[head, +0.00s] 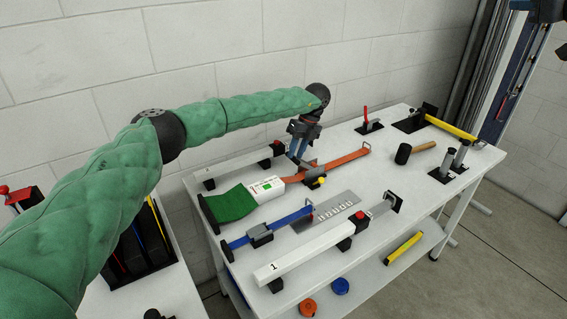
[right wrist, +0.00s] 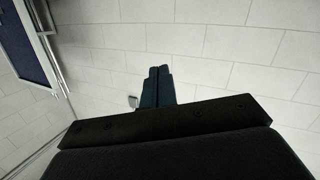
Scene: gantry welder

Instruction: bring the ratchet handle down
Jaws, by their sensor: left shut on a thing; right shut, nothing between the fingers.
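An orange strap (head: 345,160) lies across the table in the head view, running from beside a white box to a metal hook. My left gripper (head: 296,159) is over the strap at the ratchet, pointing down, and is shut on what looks like the ratchet handle. The fingers and wrist hide most of the handle, so its angle cannot be told. A small yellow and black part (head: 317,182) shows just in front of the fingers. My right gripper (right wrist: 158,86) is shut and empty in the right wrist view, pointing at a block wall away from the table.
A blue strap (head: 283,224) with a grey buckle (head: 260,235) and a long white bar (head: 310,258) lie nearer. A mallet (head: 404,153) and upright posts (head: 449,158) stand right.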

